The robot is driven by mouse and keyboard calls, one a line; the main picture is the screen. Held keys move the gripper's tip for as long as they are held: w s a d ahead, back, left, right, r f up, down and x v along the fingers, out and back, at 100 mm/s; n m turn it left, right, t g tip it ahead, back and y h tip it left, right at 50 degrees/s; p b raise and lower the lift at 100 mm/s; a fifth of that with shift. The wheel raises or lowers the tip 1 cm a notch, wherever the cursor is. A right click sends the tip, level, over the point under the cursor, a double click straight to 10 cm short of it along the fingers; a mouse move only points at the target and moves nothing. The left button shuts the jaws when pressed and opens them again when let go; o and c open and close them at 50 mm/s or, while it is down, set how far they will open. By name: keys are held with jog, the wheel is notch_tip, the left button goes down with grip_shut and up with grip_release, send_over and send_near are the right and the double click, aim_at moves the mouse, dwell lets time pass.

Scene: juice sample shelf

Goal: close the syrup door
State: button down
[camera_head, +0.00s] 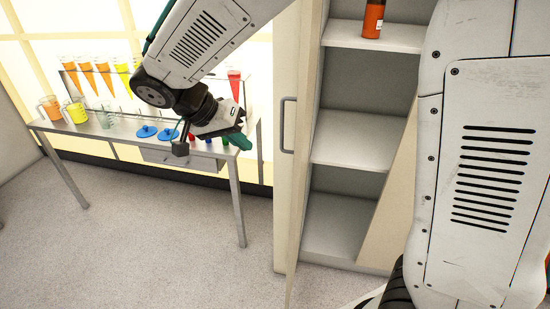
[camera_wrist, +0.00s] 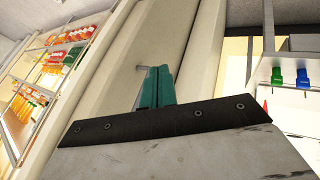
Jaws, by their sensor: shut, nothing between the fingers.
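The syrup cabinet door (camera_head: 292,190) stands open in the head view, swung out at the left of the cabinet's open shelves. A grey bar handle (camera_head: 287,125) is on its outer face. My gripper (camera_head: 241,140) is left of the door, apart from the handle in that view. In the wrist view the green fingers of my gripper (camera_wrist: 155,84) are together and empty. They point toward a pale upright panel, with a small grey handle (camera_wrist: 142,67) just beyond their tips. Whether they touch the panel is unclear.
An orange-red bottle (camera_head: 373,18) stands on the upper shelf (camera_head: 400,37); lower shelves look empty. A grey table (camera_head: 130,130) with beakers and blue discs stands at the left, below my arm. Racks of bottles (camera_wrist: 62,62) show in the wrist view. Floor (camera_head: 150,255) before the table is clear.

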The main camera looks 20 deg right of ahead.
jog(key=s+d+f, duration=0.2)
jog(key=d+f, duration=0.5)
jog(key=d, duration=0.2)
jog(key=shift+f, duration=0.4)
jog(key=shift+d, duration=0.2)
